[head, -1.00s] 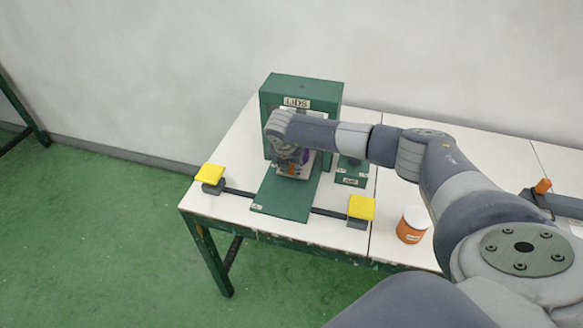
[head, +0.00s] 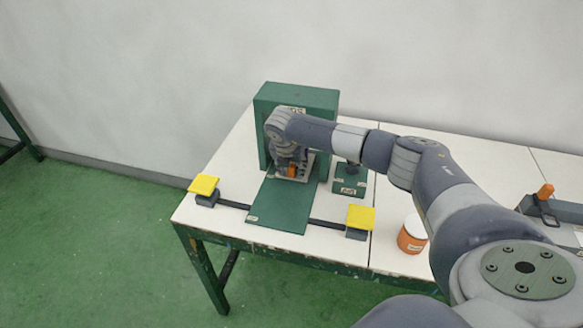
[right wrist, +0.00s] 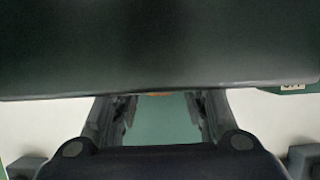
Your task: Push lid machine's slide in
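The lid machine (head: 325,104) is a dark green box at the back of the table, with a green base plate (head: 277,215) running toward the front. At its opening is a light grey piece with an orange block (head: 292,171), which I take to be the slide; the arm partly hides it. My right gripper (head: 290,158) points down right at the machine's front, over this piece. In the right wrist view its two fingers (right wrist: 155,120) stand apart with green base between them, and the machine's dark face fills the top. Whether they touch the slide is hidden. My left gripper is out of view.
Yellow-topped blocks stand left (head: 204,185) and right (head: 360,217) of the base plate on a dark bar. A small green stand (head: 349,181) is right of the machine. An orange-and-white tin (head: 412,236) stands under my right arm. The white table (head: 222,170) is clear at left.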

